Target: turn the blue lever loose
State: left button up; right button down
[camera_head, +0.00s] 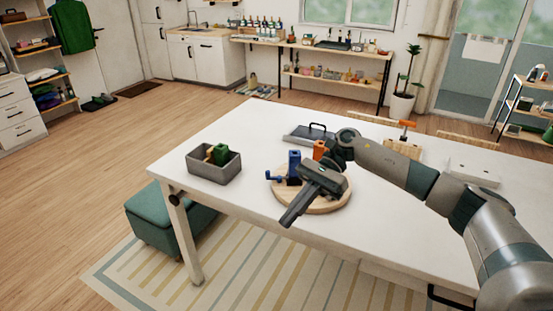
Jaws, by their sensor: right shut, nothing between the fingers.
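A blue block (294,164) stands upright on a round wooden board (338,205) on the white table. A small blue lever (275,178) juts out from its lower left side. My right gripper (287,220) is shut and empty. Its fingers point down and to the left in the picture, past the board's front left edge, and appear apart from the lever. The gripper body covers part of the board and stands in front of the block's right side. An orange part (319,149) shows behind the gripper. My left gripper is out of view.
A grey bin (214,173) with a green item (219,154) stands left of the board. A dark grey tray-like item (308,134) lies behind it. An orange-topped wooden item (403,148) stands behind my right arm. The table's front left is clear.

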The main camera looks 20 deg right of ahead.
aim_at(279, 179)
jog(key=i+l, duration=0.6)
jog(key=i, duration=0.15)
jog(key=i+l, duration=0.6)
jog(key=i, duration=0.15)
